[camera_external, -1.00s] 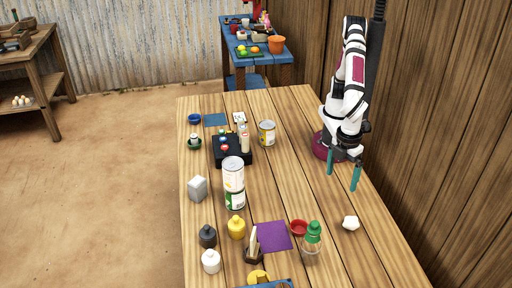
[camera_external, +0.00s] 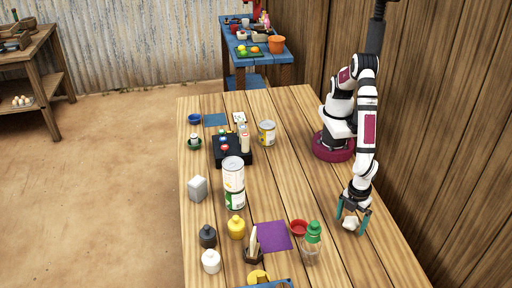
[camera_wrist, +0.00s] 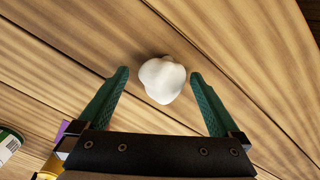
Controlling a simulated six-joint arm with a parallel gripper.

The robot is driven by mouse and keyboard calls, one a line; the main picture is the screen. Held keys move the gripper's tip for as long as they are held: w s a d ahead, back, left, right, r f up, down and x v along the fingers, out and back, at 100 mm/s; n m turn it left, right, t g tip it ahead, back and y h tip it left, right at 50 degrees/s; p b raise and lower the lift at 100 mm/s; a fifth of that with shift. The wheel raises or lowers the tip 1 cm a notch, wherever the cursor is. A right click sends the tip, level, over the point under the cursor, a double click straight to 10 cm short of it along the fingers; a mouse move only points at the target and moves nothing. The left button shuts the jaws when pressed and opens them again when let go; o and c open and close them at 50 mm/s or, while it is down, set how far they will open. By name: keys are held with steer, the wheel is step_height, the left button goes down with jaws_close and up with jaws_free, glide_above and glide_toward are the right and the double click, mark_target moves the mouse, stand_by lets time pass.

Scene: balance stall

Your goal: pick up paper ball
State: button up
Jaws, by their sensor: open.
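The white crumpled paper ball (camera_external: 350,223) lies on the wooden table toward its right edge. In the wrist view the paper ball (camera_wrist: 162,79) is a smooth-looking white lump, just ahead of and between the two green fingertips. My gripper (camera_external: 352,228) is over the ball with its fingers pointing down, one on each side. In the wrist view my gripper (camera_wrist: 160,76) is open, with a gap between the ball and each finger. Whether the fingertips touch the table I cannot tell.
A green-capped bottle (camera_external: 312,240) and a red bowl (camera_external: 299,227) stand left of my gripper, by a purple cloth (camera_external: 273,236). The table (camera_external: 330,190) is bare around the ball and toward my base.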

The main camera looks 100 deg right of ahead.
steer(key=c, duration=1.4)
